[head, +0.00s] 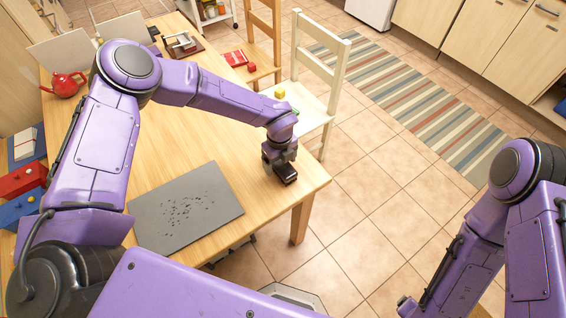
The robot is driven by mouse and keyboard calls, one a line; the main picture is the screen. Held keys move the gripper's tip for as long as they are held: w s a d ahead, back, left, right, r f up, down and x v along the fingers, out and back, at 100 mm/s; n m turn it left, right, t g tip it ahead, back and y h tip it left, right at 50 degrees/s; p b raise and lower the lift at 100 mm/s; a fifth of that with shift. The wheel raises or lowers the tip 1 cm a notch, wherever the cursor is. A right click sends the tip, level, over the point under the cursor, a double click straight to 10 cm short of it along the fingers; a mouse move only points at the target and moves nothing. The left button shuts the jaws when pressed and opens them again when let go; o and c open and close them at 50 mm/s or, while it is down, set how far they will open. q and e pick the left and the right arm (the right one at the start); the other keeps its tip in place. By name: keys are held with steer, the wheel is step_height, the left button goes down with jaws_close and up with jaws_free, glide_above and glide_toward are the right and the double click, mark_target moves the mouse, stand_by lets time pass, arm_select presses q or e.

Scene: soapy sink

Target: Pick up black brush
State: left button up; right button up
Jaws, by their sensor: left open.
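My left gripper (283,170) is above the right end of the wooden table, close to the tabletop and pointing down. It is open. A small dark shape shows right at its fingers; I cannot tell whether this is the black brush or only the fingers. I cannot make out the black brush for certain anywhere else in the head view. My right arm comes in at the lower right, away from the table, and its gripper does not show.
A grey mat (160,222) with dark specks lies on the wooden table (228,150), left of the gripper. A red teapot (65,85) and red and blue boxes stand at the left. A white chair (313,98) stands close to the table's far side. The tabletop between is mostly clear.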

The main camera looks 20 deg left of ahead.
arm_select(q)
steer(key=shift+a+f, duration=0.1)
steer(key=shift+f, duration=0.55)
steer(key=shift+w+f, duration=0.2)
steer(key=shift+f, duration=0.2)
steer(key=shift+r, duration=0.1)
steer(key=c, duration=1.1)
steer(key=shift+r, duration=0.1)
